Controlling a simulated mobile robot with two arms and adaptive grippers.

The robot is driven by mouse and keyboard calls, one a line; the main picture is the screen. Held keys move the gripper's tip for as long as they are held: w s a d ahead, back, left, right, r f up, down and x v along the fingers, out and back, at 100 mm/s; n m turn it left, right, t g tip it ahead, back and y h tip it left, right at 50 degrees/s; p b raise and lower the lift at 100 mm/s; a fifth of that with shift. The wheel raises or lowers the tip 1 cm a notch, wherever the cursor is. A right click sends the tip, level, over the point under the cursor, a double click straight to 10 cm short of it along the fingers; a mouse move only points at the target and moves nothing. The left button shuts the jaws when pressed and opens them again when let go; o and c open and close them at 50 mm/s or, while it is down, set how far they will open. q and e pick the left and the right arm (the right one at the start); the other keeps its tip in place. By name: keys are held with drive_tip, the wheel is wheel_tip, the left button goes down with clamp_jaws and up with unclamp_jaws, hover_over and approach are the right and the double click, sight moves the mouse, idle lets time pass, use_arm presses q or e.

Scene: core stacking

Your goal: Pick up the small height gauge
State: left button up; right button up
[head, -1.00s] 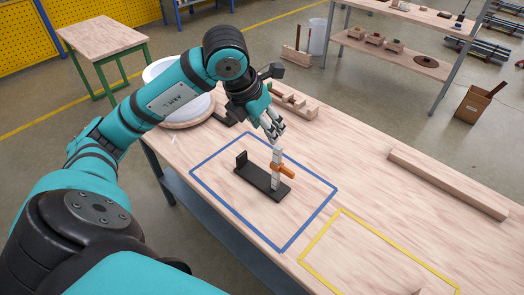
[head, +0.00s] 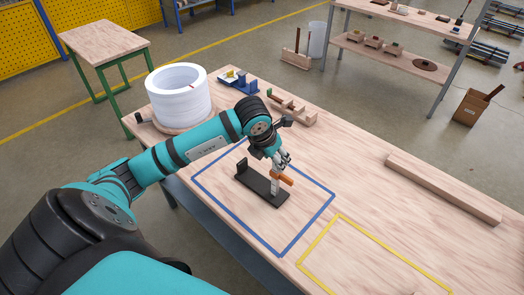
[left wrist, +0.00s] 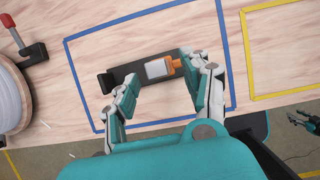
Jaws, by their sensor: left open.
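The height gauge has a long black base (head: 262,188) and a pale upright post with an orange slider (head: 287,178). It stands inside the blue outline on the table. The left wrist view shows it from above, with the pale post top (left wrist: 157,68) and orange slider (left wrist: 176,64). My left gripper (head: 282,160) is open at the top of the post, its fingers on either side of it. I cannot tell if they touch it. A dark gripper, apparently my right (left wrist: 306,121), shows at the right edge of the left wrist view, away from the gauge.
A yellow outline (head: 340,216) lies to the right and a long wooden bar (head: 440,188) at the far edge. A white cylinder (head: 180,98), a blue device (head: 238,83) and a wooden block fixture (head: 293,109) stand behind my arm. The table between the outlines and the bar is clear.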

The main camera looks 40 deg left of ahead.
use_arm(q)
drive_tip(key=x, duration=0.3)
drive_tip(key=shift+w, duration=0.15)
drive_tip(key=shift+c, duration=0.3)
clamp_jaws()
drive_tip(key=shift+r, duration=0.1)
